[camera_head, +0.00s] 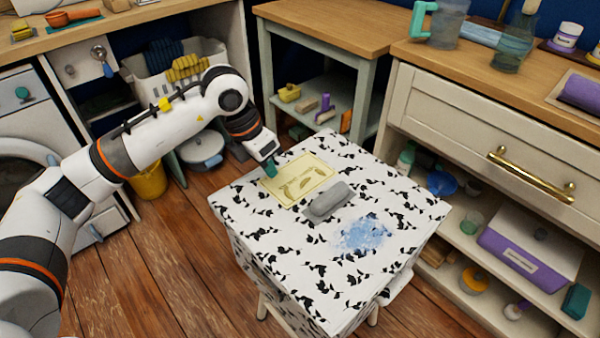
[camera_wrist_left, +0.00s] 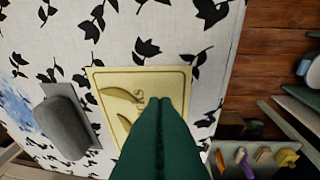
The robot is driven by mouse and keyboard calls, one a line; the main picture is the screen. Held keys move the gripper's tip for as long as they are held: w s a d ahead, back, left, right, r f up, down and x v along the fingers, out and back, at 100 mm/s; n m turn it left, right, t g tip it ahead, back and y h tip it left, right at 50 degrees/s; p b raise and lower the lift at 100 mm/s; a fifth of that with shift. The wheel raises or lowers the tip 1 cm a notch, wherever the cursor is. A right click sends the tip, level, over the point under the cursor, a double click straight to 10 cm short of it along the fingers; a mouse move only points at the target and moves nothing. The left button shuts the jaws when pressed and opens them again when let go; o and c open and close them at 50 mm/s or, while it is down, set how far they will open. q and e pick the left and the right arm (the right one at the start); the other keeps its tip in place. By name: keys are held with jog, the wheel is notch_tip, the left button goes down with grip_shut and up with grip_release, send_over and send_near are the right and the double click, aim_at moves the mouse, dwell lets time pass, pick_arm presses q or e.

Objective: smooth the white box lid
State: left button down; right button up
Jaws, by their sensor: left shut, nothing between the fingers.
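The white lid or top (camera_head: 300,262) with black leaf prints fills the middle of the head view; it also shows in the left wrist view (camera_wrist_left: 150,35). A pale yellow sheet with leaf shapes (camera_head: 318,172) lies flat on it, also in the left wrist view (camera_wrist_left: 115,85). A grey block on a flat plate (camera_head: 330,200) rests beside the sheet, also in the wrist view (camera_wrist_left: 65,125). A blue smudge (camera_head: 365,235) marks the surface. My left gripper (camera_head: 270,168), with green fingers, is shut and empty over the sheet's far-left edge; contact is unclear. My right gripper is out of view.
A cream cabinet (camera_head: 445,110) with a brass handle stands close on the right. A shelf unit (camera_head: 330,40) with small blocks is behind. A yellow bucket (camera_head: 150,180) stands at the left. Wooden floor (camera_head: 170,260) is open at the front left.

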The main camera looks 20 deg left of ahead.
aim_at(285, 196)
pick_arm(q)
jog(key=shift+r, duration=0.25)
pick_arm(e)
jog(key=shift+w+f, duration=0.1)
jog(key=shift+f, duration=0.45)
